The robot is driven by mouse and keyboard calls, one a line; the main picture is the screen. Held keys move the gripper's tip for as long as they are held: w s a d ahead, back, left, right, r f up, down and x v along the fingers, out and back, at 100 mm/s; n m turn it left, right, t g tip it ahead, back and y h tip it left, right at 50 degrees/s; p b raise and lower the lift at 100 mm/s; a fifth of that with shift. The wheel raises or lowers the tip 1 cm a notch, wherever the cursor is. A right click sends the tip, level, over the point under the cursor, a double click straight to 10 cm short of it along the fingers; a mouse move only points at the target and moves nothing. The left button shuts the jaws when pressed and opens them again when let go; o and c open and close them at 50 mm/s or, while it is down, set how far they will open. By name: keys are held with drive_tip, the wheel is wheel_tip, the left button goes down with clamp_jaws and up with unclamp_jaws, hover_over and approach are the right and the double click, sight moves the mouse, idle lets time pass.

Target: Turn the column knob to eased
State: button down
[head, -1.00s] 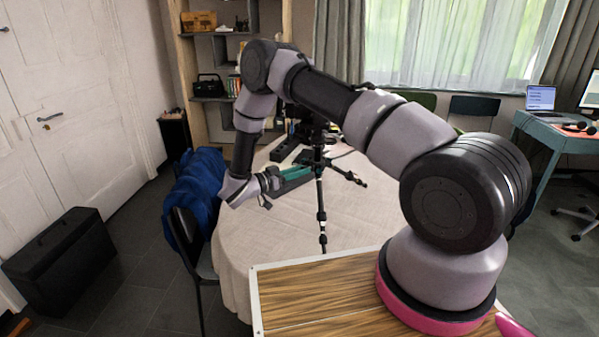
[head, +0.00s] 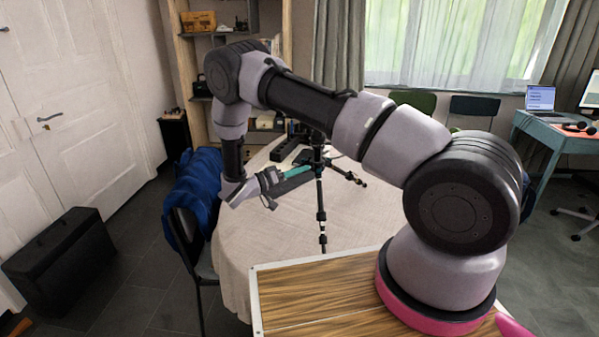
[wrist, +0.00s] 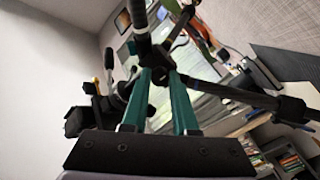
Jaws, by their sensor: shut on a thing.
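My gripper (head: 306,169) reaches in from the left, with teal fingers at the column. In the wrist view the two teal fingers (wrist: 160,74) close in on a small dark part at the hub, where the column knob sits. The knob is mostly hidden between the fingertips, and its setting cannot be read.
Tripod legs (head: 350,176) spread close to my gripper; one leg (wrist: 245,92) runs right in the wrist view. A chair with a blue cloth (head: 195,190) stands left of the table. Dark items lie at the table's back. The table's front is clear.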

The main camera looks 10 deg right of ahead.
drive_tip(key=n, duration=1.1)
idle(0.5)
drive_tip(key=c, duration=0.7)
unclamp_jaws()
drive_tip(key=shift+a, duration=0.15)
drive_tip(key=v, duration=1)
drive_tip(key=shift+s+a, duration=0.1)
drive_tip(key=shift+a, duration=0.2)
